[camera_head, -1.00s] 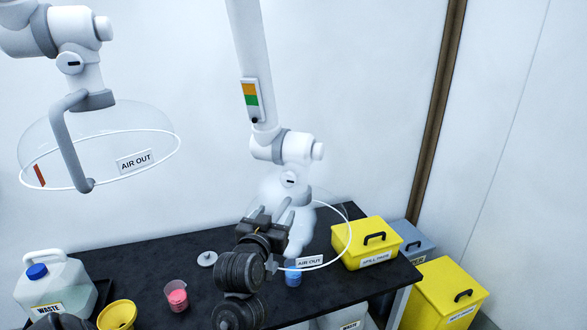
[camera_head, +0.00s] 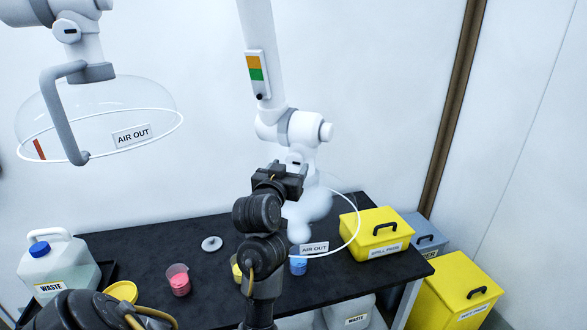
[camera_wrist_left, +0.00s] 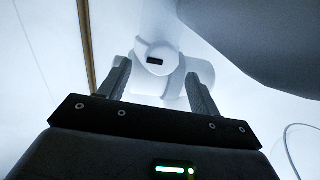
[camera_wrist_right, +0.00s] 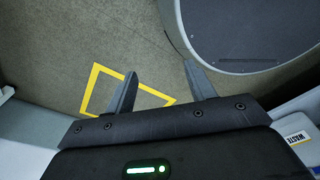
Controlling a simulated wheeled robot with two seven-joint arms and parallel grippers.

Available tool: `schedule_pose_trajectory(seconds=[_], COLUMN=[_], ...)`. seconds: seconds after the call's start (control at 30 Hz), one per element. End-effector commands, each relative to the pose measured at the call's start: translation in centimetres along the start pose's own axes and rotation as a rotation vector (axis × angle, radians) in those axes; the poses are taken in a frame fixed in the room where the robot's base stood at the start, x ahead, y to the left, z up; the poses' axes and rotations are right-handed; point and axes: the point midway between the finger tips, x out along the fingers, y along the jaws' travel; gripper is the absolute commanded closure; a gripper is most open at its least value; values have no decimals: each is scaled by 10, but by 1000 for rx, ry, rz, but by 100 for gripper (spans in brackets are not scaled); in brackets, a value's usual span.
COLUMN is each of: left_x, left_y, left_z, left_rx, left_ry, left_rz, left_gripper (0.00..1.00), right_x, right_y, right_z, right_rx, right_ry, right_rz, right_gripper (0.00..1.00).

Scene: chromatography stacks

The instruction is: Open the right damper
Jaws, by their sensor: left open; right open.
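The right extraction arm (camera_head: 262,40) hangs from above over the bench. A small plate with an orange and a green field (camera_head: 255,68) is on its tube, with a dark knob (camera_head: 260,97) at its lower end. Below are a white joint (camera_head: 290,127) and a clear hood labelled AIR OUT (camera_head: 314,247). My left gripper (camera_head: 289,167) is open and empty, pointing up just below the joint, well below the plate. In the left wrist view a white joint with a black slot (camera_wrist_left: 155,61) shows between and beyond the fingers. My right gripper (camera_wrist_right: 158,85) is open and empty above the floor.
A left hood with a grey handle (camera_head: 62,110) hangs at the upper left. The black bench (camera_head: 130,240) holds a waste jug (camera_head: 60,270), cups and a yellow box (camera_head: 375,235). More boxes stand at the right. The wall space around the plate is clear.

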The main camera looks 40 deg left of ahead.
Motion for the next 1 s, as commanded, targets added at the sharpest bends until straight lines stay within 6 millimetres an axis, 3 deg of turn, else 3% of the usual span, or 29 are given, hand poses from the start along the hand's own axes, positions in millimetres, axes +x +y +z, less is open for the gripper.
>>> schedule_pose_trajectory(seconds=[0.23, 0.63, 0.97, 1.0], left_x=[32, 39, 38, 38], left_y=[1, 1, 1, 1], left_z=[-1, 0, 0, 0], left_rx=[2, 0, 0, 0], left_ry=[-1, 0, 0, 0], left_rz=[2, 2, 2, 2], left_gripper=[37, 37, 79, 80], right_x=[-5, -6, -6, -6], right_y=[1, 1, 2, 2], right_z=[9, 15, 12, 12], right_rx=[-1, -1, -1, -1], right_ry=[-11, -21, -17, -17], right_rz=[1, 1, 2, 2], right_gripper=[45, 45, 45, 45])
